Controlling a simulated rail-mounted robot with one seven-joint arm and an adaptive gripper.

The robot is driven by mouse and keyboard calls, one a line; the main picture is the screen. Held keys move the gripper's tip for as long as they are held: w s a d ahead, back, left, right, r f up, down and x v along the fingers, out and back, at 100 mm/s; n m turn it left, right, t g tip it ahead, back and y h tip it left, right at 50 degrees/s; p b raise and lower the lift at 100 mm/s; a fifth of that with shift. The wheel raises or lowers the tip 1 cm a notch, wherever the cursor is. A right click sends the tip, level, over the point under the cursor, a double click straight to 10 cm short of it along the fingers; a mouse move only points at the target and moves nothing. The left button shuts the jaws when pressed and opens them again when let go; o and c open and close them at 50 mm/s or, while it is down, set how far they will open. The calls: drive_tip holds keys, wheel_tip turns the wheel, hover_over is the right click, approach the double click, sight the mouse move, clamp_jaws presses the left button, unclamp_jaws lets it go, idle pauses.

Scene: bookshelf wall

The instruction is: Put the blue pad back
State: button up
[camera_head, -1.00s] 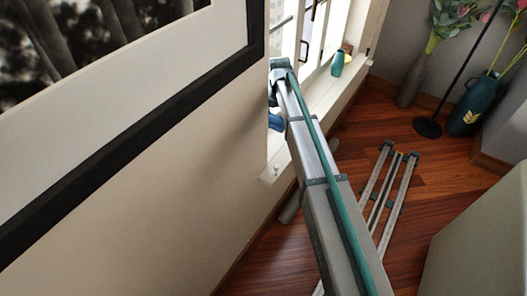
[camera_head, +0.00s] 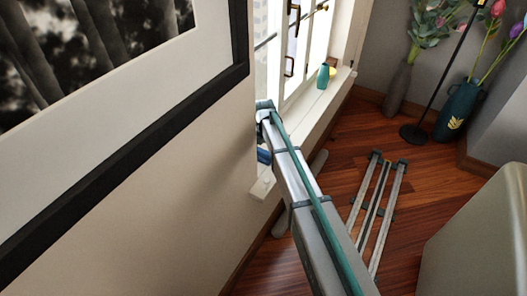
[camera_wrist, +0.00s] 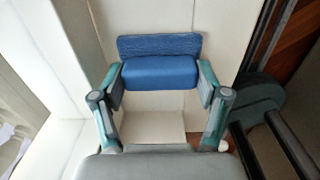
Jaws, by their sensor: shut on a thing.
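The blue pad (camera_wrist: 160,72) is between the two fingers of my gripper (camera_wrist: 160,80) in the wrist view. It has a smooth front face and a rougher, darker blue strip along its upper edge. My gripper is shut on it, with one finger at each end. Pale surfaces lie behind and below the pad; whether it touches them I cannot tell. In the head view a small blue part of the pad (camera_head: 264,156) shows beside my arm, near the wall edge and windowsill (camera_head: 309,121). My fingers are hidden there.
A teal vase (camera_head: 323,77) and a small yellow item (camera_head: 332,71) stand farther along the sill. A framed picture (camera_head: 110,135) hangs on the wall at left. A floor lamp (camera_head: 414,133) and vases of flowers (camera_head: 461,110) stand at the back right.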

sight(264, 151)
drive_tip(key=o, duration=1.1)
drive_tip(key=shift+f, duration=0.1)
wheel_tip(264, 151, up, 12)
drive_tip(key=b, duration=0.1)
drive_tip(key=shift+s, duration=0.1)
idle(0.3)
